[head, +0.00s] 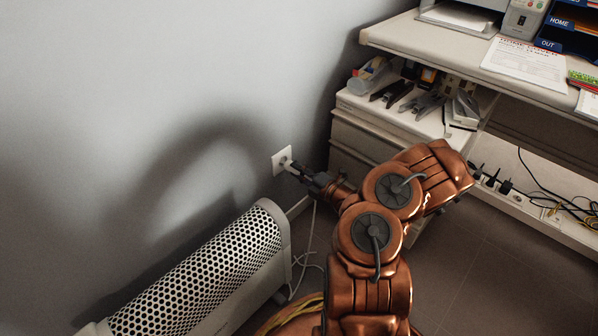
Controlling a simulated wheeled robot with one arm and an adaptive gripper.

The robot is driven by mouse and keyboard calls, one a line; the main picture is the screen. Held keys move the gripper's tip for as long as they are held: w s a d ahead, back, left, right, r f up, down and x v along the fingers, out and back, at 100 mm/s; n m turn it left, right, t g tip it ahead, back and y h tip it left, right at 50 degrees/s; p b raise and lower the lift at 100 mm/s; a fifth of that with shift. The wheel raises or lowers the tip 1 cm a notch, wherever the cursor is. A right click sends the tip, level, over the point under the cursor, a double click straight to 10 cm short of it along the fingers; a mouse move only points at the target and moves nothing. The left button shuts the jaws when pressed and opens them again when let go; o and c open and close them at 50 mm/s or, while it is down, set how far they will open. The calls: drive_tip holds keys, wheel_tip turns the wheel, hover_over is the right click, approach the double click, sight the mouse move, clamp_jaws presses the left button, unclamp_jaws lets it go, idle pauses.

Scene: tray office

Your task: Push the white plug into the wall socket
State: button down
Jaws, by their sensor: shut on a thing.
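The wall socket (281,160) is a small white square plate low on the grey wall, left of the drawer cabinet. My gripper (295,168) is shut on the white plug (288,165), right at the front of the socket plate. Only a little of the plug shows between the dark fingers and the plate. I cannot tell from this view how deep the plug sits in the socket. A pale cord (311,232) hangs below my gripper to the floor.
A white perforated heater (205,277) stands against the wall at lower left. A drawer cabinet (362,142) with tools on top is right of the socket. A desk (425,40) with papers is above it. A power strip (492,181) and cables lie at right.

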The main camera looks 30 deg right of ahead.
drive_tip(key=shift+x, duration=1.85)
idle(5.2)
drive_tip(key=c, duration=0.9)
unclamp_jaws()
drive_tip(key=shift+o, duration=0.2)
drive_tip(key=shift+s, duration=0.1)
